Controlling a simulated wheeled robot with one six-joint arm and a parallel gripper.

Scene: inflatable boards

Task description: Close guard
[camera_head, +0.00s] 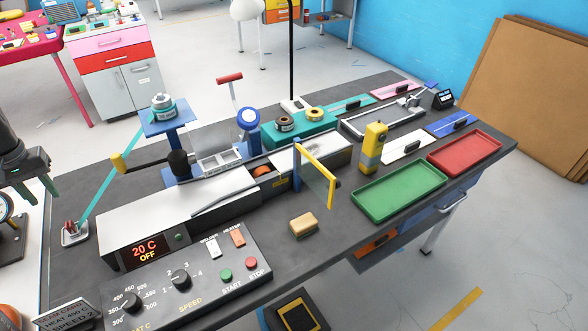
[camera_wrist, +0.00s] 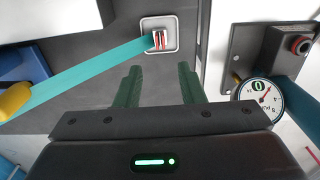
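A clear guard panel with a yellow frame (camera_head: 331,190) stands upright at the right end of the grey machine (camera_head: 160,215), swung out from the machine body. An orange roller (camera_head: 262,170) shows in the gap just left of it. My gripper (camera_head: 37,190) is at the far left of the head view, well away from the guard. In the wrist view my gripper (camera_wrist: 158,75) has its two green fingers apart with nothing between them. The guard is not in the wrist view.
A sponge-like block (camera_head: 303,225), a yellow device (camera_head: 373,147), a green tray (camera_head: 399,190) and a red tray (camera_head: 465,153) stand right. A teal strip (camera_head: 105,190) slopes near my gripper.

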